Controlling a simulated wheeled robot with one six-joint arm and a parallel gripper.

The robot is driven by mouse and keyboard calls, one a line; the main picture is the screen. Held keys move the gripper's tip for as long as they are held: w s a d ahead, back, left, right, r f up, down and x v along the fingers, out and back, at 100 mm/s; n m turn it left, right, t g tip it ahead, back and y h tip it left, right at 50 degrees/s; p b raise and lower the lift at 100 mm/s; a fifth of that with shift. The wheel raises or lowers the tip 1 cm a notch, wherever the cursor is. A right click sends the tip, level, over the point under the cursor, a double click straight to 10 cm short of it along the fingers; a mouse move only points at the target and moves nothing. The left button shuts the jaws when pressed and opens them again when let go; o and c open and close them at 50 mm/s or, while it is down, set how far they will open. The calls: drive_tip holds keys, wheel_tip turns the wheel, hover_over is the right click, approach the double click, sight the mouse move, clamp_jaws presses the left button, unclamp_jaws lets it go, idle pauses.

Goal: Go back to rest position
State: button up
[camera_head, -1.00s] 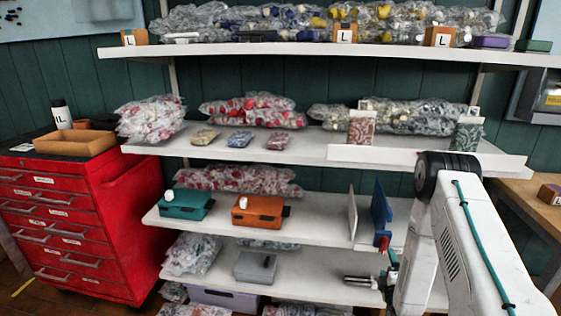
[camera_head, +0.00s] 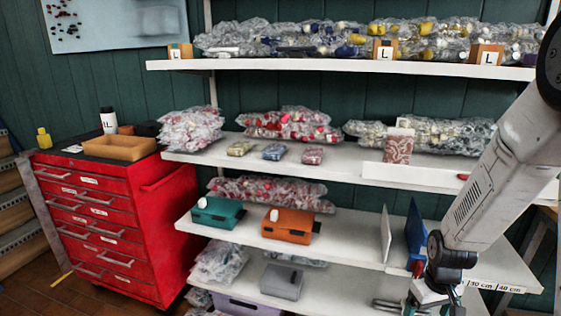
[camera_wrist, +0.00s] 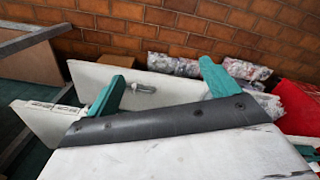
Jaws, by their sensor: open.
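My gripper (camera_wrist: 163,88) shows in the wrist view as two teal fingers spread wide apart, with nothing held between them. Beyond the fingers is a white shelf board (camera_wrist: 170,86) with a small metallic item (camera_wrist: 140,88) on it. In the head view my arm comes down from the upper right, and its wrist end is low at the right side of the shelves, near an upright blue panel (camera_head: 414,235). The fingers are hard to make out there. A metallic item (camera_head: 388,304) lies on the lower shelf just left of my wrist.
A white shelf unit (camera_head: 340,258) fills the middle, with bagged parts, a teal case (camera_head: 217,212) and an orange case (camera_head: 290,226). A red drawer cabinet (camera_head: 120,215) stands left, with a wooden tray (camera_head: 120,148) on top. Open floor shows at the lower left.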

drive_tip(key=s+a+r, duration=0.3)
drive_tip(key=s+r, duration=0.4)
drive_tip(key=r, duration=0.2)
drive_tip(key=s+a+r+m, duration=0.1)
drive_tip(key=s+a+r, duration=0.2)
drive_tip(key=s+r, duration=0.3)
drive_tip(key=s+a+r+t, duration=0.1)
drive_tip(key=s+a+r, duration=0.2)
drive_tip(key=s+r, duration=0.4)
wheel_tip(320, 180, up, 6)
drive_tip(key=shift+s+a+r+m, duration=0.15)
drive_tip(key=shift+s+a+m, duration=0.15)
